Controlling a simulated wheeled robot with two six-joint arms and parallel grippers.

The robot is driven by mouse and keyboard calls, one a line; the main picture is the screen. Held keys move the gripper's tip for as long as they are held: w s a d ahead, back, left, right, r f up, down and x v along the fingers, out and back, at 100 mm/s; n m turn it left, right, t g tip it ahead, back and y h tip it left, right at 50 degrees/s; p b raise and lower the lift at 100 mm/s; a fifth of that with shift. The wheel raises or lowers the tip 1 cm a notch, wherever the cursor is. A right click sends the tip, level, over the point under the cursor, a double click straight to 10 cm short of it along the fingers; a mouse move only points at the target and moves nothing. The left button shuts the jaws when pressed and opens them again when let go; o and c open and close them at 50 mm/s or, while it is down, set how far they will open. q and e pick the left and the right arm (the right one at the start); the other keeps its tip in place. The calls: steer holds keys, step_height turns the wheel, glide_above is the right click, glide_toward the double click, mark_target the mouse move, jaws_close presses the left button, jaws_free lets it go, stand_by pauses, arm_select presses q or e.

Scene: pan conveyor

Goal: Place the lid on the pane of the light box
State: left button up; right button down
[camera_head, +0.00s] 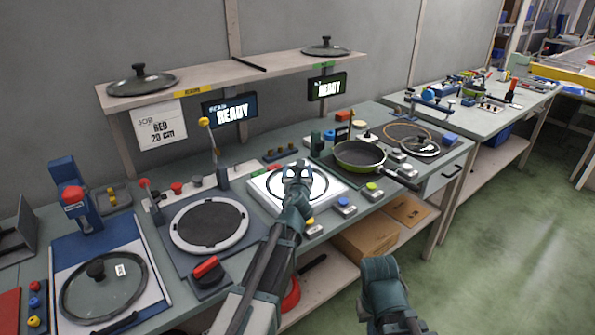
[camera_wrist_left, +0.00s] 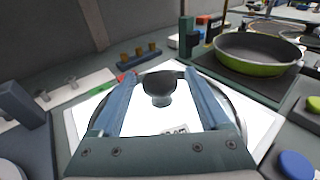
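A glass lid with a dark rim and black knob (camera_wrist_left: 160,86) lies on the white lit pane of the light box (camera_wrist_left: 85,115). The light box also shows in the head view (camera_head: 330,194), with the lid's rim (camera_head: 322,186) partly hidden by my left gripper (camera_head: 297,172). My left gripper (camera_wrist_left: 160,76) is open over the lid, its two blue fingers on either side of the knob with a gap at each side. A small label shows on the lid between the fingers. On the right, my right arm's end (camera_head: 382,285) hangs in front of the bench; its fingers cannot be made out.
Another glass lid (camera_head: 103,290) lies at the front left. Two more lids (camera_head: 141,82) (camera_head: 326,47) sit on the shelf. A round dark plate (camera_head: 209,224) is left of the light box; a green pan (camera_head: 359,157) is right. Coloured buttons (camera_head: 342,201) line the front.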

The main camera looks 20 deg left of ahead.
arm_select(q)
steer(key=shift+r, duration=0.3)
steer(key=p+v, duration=0.1)
steer(key=v, duration=0.5)
steer(key=p+v, duration=0.1)
steer(key=v, duration=0.5)
steer(key=shift+f, duration=0.2)
